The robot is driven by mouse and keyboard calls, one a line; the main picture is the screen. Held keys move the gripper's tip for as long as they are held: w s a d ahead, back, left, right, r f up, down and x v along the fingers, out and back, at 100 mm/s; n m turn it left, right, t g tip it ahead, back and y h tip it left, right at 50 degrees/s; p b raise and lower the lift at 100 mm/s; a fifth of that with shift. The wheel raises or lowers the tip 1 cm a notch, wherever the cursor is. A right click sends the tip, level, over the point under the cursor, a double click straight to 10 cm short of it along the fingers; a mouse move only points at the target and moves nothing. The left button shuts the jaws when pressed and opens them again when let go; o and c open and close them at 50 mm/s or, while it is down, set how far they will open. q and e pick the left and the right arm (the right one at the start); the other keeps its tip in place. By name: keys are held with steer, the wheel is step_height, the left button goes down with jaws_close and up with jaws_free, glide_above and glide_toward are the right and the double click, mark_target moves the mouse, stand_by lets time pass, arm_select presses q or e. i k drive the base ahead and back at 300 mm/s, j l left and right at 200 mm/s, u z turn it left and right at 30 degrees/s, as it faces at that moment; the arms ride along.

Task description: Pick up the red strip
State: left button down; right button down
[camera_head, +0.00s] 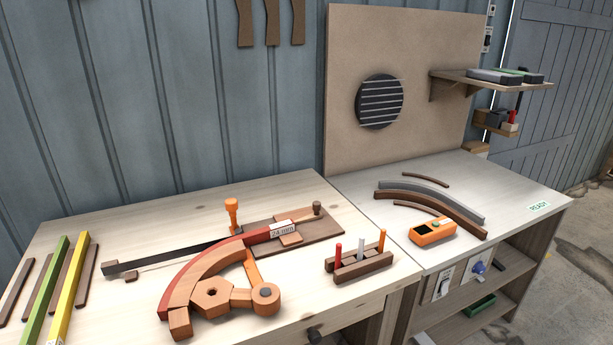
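A thin dark-red strip (256,238) runs along the outer edge of a curved orange-brown wooden form (205,272) on the left bench. Its right end lies close to a pale piece labelled "24 mm" (283,230) on a brown board. I cannot tell whether the strip is loose or fixed to the form. Neither of my grippers is in view.
A green strip (45,290), a yellow strip (68,295) and brown strips lie at the left. A long dark bar (170,257) lies behind the form. A peg block (358,266) stands to the right. The right bench holds curved pieces (430,200) and an orange device (432,232).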

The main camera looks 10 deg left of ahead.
mark_target(275, 230)
steer(key=j+z, duration=0.85)
steer(key=j, duration=0.15)
